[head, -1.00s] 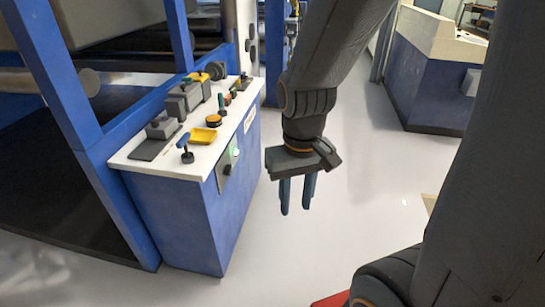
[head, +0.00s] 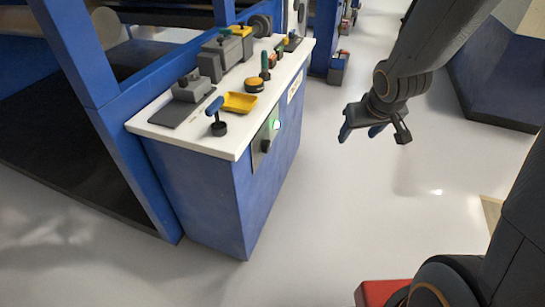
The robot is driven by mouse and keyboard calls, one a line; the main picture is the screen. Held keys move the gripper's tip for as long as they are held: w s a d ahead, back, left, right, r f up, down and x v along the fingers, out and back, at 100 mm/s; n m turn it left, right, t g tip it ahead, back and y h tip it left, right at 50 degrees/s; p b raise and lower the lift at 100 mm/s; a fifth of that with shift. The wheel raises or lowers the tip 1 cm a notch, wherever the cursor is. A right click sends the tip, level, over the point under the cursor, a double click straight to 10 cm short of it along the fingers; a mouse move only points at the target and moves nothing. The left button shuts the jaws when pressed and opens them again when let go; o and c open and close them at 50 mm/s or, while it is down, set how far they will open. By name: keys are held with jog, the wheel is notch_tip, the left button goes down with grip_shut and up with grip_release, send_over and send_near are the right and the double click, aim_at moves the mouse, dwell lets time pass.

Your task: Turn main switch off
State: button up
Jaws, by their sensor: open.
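A blue control cabinet (head: 215,190) with a white top stands left of centre. On its right side face is a grey switch plate (head: 259,153) with a dark knob or handle and a lit green lamp (head: 277,124); I take this as the main switch. The plate is seen at a steep angle, so the handle's position cannot be told. My gripper (head: 358,133) is open and empty, to the right of the cabinet and apart from it.
The cabinet top carries a blue-handled lever (head: 216,116), a yellow tray (head: 239,103), an orange-yellow button (head: 254,85) and several grey control boxes. Blue machine frames stand behind and left. A blue machine body (head: 500,75) is at upper right. The floor between is clear.

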jog(key=w+a+f+n+t+y+b, duration=0.1)
jog(key=w+a+f+t+y+b, duration=0.1)
jog(key=w+f+b, duration=0.35)
jog(key=n+g+y+b, duration=0.2)
jog(key=n+y+b, duration=0.5)
jog(key=y+b, duration=0.85)
send_near(270, 148)
jog(key=a, duration=0.2)
jog(key=x, duration=0.2)
jog(key=b+x, duration=0.1)
jog(key=x, duration=0.1)
jog(key=b+x, duration=0.1)
jog(key=x, duration=0.2)
jog(key=shift+w+r, duration=0.1)
jog(key=shift+w, duration=0.25)
jog(key=c, duration=1)
